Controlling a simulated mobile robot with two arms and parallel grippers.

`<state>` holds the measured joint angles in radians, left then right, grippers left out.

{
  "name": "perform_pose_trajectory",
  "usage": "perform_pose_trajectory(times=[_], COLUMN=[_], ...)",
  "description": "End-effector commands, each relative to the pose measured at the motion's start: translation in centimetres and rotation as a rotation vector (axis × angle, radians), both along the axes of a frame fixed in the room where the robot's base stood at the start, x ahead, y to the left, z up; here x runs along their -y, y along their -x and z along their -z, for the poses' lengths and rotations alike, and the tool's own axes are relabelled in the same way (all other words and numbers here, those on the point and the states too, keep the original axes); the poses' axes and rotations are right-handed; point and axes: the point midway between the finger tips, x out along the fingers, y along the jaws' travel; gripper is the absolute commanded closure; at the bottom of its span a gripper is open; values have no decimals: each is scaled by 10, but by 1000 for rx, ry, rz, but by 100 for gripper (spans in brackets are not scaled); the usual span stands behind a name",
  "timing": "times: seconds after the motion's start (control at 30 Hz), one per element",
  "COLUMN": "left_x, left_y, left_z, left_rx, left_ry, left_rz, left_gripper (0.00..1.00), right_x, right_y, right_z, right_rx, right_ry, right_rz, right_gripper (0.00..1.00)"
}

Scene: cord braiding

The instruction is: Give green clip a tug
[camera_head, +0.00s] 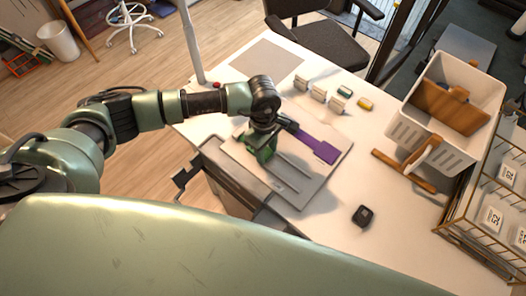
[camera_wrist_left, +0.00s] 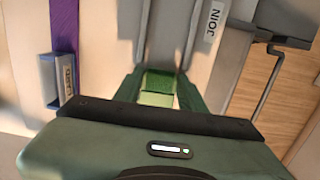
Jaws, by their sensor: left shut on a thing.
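My left gripper (camera_head: 264,153) is low over the grey board (camera_head: 304,197) on the white table. In the left wrist view its two green fingers (camera_wrist_left: 160,92) are closed on the green clip (camera_wrist_left: 157,98), a light green block between them. In the head view the gripper mostly hides the clip. A flat purple strip (camera_head: 316,147) lies at the board's far side, and it also shows at the upper left of the left wrist view (camera_wrist_left: 64,28). The strip runs by a small white labelled block (camera_wrist_left: 68,75), apart from the gripper. My right gripper is not in view.
Several small pale blocks (camera_head: 318,94) and a yellow spool (camera_head: 364,104) stand behind the board. A white bin (camera_head: 408,132) and a wire rack (camera_head: 462,241) are at the right. A small black object (camera_head: 363,215) lies on the table, with clear surface around it.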

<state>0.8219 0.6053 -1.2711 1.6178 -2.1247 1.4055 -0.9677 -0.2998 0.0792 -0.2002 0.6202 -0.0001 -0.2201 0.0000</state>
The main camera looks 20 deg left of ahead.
Motion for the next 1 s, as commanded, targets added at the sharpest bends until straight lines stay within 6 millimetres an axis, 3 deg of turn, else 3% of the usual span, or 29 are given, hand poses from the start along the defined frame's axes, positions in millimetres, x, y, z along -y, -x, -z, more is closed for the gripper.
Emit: perform_pose_trajectory(times=[0.4, 0.43, 0.5, 0.97, 1.0], left_x=[3, 3, 2, 1, 0], left_y=[2, 2, 2, 0, 0], left_z=[0, 1, 1, 0, 0], left_rx=[-4, -4, -4, -1, 0], left_ry=[9, 9, 8, 5, 4], left_rz=[5, 5, 5, 3, 2], left_gripper=[100, 54, 35, 34, 26], right_x=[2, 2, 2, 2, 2], right_y=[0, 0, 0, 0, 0], right_z=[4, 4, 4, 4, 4], right_rx=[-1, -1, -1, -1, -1], right_ry=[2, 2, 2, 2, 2], right_rz=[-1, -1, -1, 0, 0], right_gripper=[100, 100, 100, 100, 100])
